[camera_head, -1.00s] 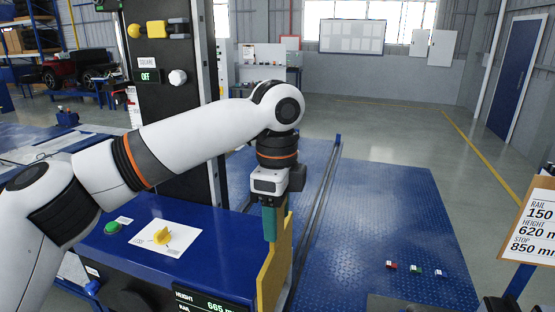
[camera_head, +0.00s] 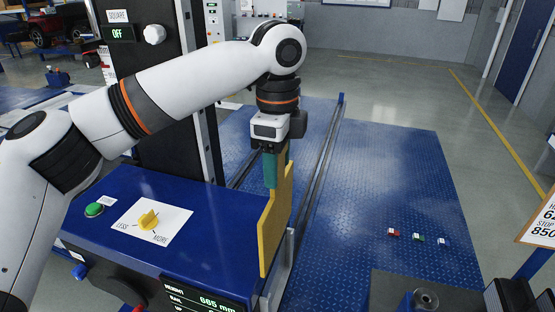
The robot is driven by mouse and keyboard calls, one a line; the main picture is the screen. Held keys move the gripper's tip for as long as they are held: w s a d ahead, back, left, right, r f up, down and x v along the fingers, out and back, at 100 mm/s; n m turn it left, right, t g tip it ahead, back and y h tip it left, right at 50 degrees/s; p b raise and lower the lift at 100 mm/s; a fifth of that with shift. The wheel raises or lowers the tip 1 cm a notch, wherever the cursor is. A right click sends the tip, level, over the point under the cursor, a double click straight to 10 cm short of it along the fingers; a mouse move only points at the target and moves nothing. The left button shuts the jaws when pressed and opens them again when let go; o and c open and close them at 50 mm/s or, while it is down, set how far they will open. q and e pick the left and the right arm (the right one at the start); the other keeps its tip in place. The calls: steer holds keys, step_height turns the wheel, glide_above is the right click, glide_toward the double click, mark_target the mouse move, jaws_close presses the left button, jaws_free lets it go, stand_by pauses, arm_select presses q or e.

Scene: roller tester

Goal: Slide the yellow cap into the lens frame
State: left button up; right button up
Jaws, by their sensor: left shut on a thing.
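The yellow cap (camera_head: 274,226) is a flat upright yellow plate with a stepped edge, seen nearly edge-on at the right side of the blue cabinet. My left gripper (camera_head: 271,170), with teal fingers pointing down, is shut on its upper part. A grey upright metal strip (camera_head: 283,262) stands right beside the plate's lower part at the cabinet's edge. It may belong to the lens frame, but I cannot tell. Whether the plate touches it is also unclear. My right gripper is not clearly in view.
The blue cabinet (camera_head: 110,240) carries a green button (camera_head: 94,210), a yellow knob (camera_head: 148,220) and a height display (camera_head: 203,297). A dark column (camera_head: 150,110) stands behind it. Rails (camera_head: 322,165) run along the blue floor plate (camera_head: 390,180), where small coloured blocks (camera_head: 416,237) lie.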

mark_target(277, 193)
arm_select(q)
step_height(277, 193, down, 2)
steer(key=shift+w, duration=0.15)
steer(key=shift+f+b, duration=0.65)
steer(key=shift+f, duration=1.25)
arm_select(e)
steer(key=shift+w+f, duration=0.55)
steer(key=shift+f, duration=0.1)
steer(key=shift+a, duration=0.15)
steer(key=shift+r, duration=0.15)
arm_select(q)
steer(key=shift+p, duration=0.7)
arm_select(e)
steer(key=shift+s+r, duration=0.1)
steer(key=shift+r, duration=0.45)
arm_select(q)
steer(key=shift+f, duration=0.4)
arm_select(e)
steer(key=shift+f, duration=0.15)
arm_select(q)
steer(key=shift+f, duration=0.3)
steer(key=shift+f+b, duration=1.3)
steer(key=shift+f, duration=4.45)
arm_select(e)
steer(key=shift+f, duration=1.15)
arm_select(q)
steer(key=shift+r, duration=0.1)
arm_select(e)
steer(key=shift+r, duration=0.1)
